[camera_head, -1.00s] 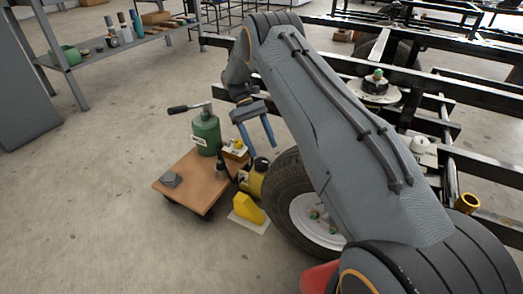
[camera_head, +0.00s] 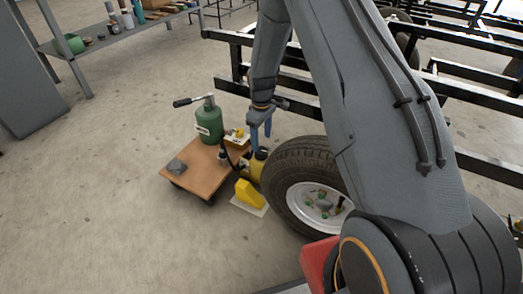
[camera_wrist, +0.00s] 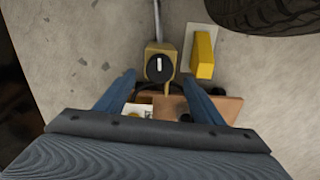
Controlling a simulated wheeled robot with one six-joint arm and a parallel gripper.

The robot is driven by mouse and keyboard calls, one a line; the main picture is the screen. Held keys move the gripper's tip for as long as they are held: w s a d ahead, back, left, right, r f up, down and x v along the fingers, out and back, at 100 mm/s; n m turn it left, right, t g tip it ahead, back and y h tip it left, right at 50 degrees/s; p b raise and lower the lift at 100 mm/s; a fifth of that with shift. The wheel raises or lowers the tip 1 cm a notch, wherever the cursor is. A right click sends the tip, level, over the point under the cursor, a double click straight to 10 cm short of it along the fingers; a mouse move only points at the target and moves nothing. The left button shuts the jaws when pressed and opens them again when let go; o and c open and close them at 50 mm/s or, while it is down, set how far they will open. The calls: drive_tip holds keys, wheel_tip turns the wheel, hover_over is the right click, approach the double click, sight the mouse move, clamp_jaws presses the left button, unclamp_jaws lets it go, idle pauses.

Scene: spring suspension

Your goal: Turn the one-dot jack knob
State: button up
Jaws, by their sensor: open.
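A yellow jack (camera_head: 253,171) with a black knob (camera_head: 262,153) on top stands between the cart and the tyre. In the wrist view the black knob (camera_wrist: 158,67) is round, with one short white mark, on the jack's yellowish body (camera_wrist: 152,87); I cannot make out a dot. My gripper (camera_head: 261,138) points down just above the knob, its blue fingers apart and empty. In the wrist view the gripper (camera_wrist: 159,78) has one finger on each side of the knob's line; contact is not visible.
A wheel (camera_head: 310,180) is close on the right. A yellow wedge (camera_head: 249,196) lies in front. A wooden cart (camera_head: 201,172) with a green bottle jack (camera_head: 209,122) and a yellow knob (camera_head: 239,133) is at left. The black frame (camera_head: 230,87) stands behind.

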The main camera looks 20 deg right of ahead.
sight(261, 150)
wheel_tip(261, 150, down, 8)
drive_tip(key=b, duration=0.3)
drive_tip(key=shift+r, duration=0.25)
drive_tip(key=shift+c, duration=0.2)
drive_tip(key=shift+r, duration=0.1)
drive_tip(key=c, duration=1)
